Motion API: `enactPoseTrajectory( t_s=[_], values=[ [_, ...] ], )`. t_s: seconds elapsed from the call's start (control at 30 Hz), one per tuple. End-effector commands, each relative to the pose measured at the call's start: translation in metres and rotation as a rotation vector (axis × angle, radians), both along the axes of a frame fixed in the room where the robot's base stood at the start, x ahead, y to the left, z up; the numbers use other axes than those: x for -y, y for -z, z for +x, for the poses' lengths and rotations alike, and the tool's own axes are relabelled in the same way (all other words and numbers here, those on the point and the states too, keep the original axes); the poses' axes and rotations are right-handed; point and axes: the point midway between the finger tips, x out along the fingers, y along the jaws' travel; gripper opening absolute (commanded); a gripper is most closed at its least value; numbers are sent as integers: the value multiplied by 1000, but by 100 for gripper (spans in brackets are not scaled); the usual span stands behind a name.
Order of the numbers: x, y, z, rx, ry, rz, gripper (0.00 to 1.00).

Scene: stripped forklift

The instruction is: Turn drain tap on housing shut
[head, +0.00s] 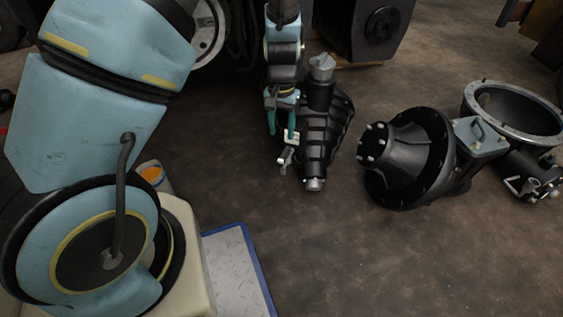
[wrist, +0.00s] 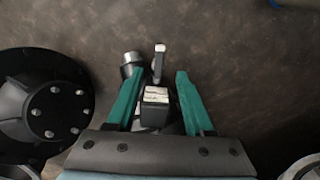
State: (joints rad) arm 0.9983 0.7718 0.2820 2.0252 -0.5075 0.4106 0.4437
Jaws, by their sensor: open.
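A dark ribbed housing (head: 325,120) lies on the floor at the upper middle of the head view, with a silver cylindrical end toward the camera. The drain tap (head: 285,160) is a small pale metal piece on its left side. In the wrist view the tap's pale lever (wrist: 158,62) stands just beyond the fingertips, roughly centred between them. My gripper (head: 282,136) is open, with its teal fingers pointing down beside the housing. In the wrist view my gripper (wrist: 158,74) has a dark block with a light top between its fingers. I cannot tell whether either finger touches anything.
A black flanged hub (head: 408,158) lies to the right of the housing and shows at the left of the wrist view. A grey ring-shaped casing (head: 512,112) lies farther right. A blue-edged metal plate (head: 238,270) is at the lower left. The floor in front of the housing is clear.

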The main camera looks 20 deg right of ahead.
Motion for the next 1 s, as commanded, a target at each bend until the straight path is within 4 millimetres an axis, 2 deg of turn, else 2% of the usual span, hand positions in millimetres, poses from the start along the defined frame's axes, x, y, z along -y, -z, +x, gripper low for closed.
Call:
enactPoseTrajectory(
  t_s=[0.3,0.5,0.7,1.0],
  values=[
    [-1,58,-1,-2,-1,2,52],
    [-1,89,-1,-2,-1,2,52],
    [-1,101,0,-1,-1,1,52],
    [-1,102,0,-1,-1,1,52]
  ],
)
